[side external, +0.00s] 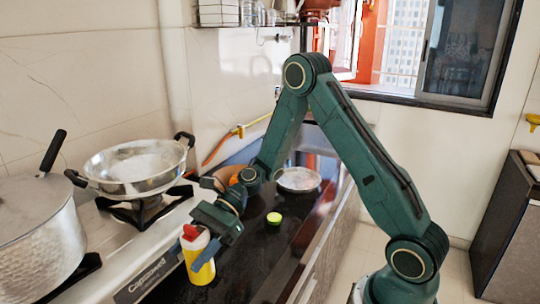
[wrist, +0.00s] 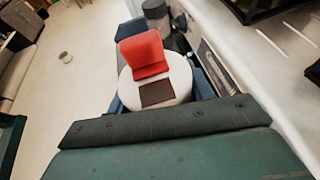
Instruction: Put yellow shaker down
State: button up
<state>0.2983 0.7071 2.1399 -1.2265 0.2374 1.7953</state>
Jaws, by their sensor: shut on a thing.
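The yellow shaker (side external: 202,264) has a yellow body, a white upper part and a red top. In the side view it stands about upright at the front of the black counter, beside the stove. My gripper (side external: 203,247) is shut around its white upper part. I cannot tell whether its base touches the counter. In the wrist view the shaker's white lid (wrist: 156,92) and red flap (wrist: 144,55) show from above, between my blue fingers; its yellow body is hidden.
The stove (side external: 145,276) is to the left, with a steel wok (side external: 135,168) and a large dented pot (side external: 38,240). A green-yellow lid-like object (side external: 274,218) and a round plate (side external: 298,179) lie on the black counter (side external: 255,262). The counter right of the shaker is clear.

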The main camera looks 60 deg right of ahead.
aim_at(187, 226)
notch_tip(187, 226, up, 10)
jog(key=shift+f, duration=0.2)
dwell(0.8)
jog(key=shift+w+d+f+m+t, duration=0.2)
jog(key=shift+w+f+m+t, duration=0.05)
jog(key=shift+w+m+t, duration=0.4)
jog(key=w+d+f+m+t+h, duration=0.2)
jog(key=w+d+m+t+h, duration=0.1)
jog(key=d+m+t+h, duration=0.1)
jog(key=w+d+f+m+t+h, duration=0.2)
jog(key=d+m+t+h, duration=0.3)
jog(key=d+m, duration=0.2)
jog(key=shift+w+d+f, duration=0.15)
jog(key=shift+w+d, duration=0.25)
jog(key=shift+d, duration=0.4)
jog(key=shift+m+t, duration=0.25)
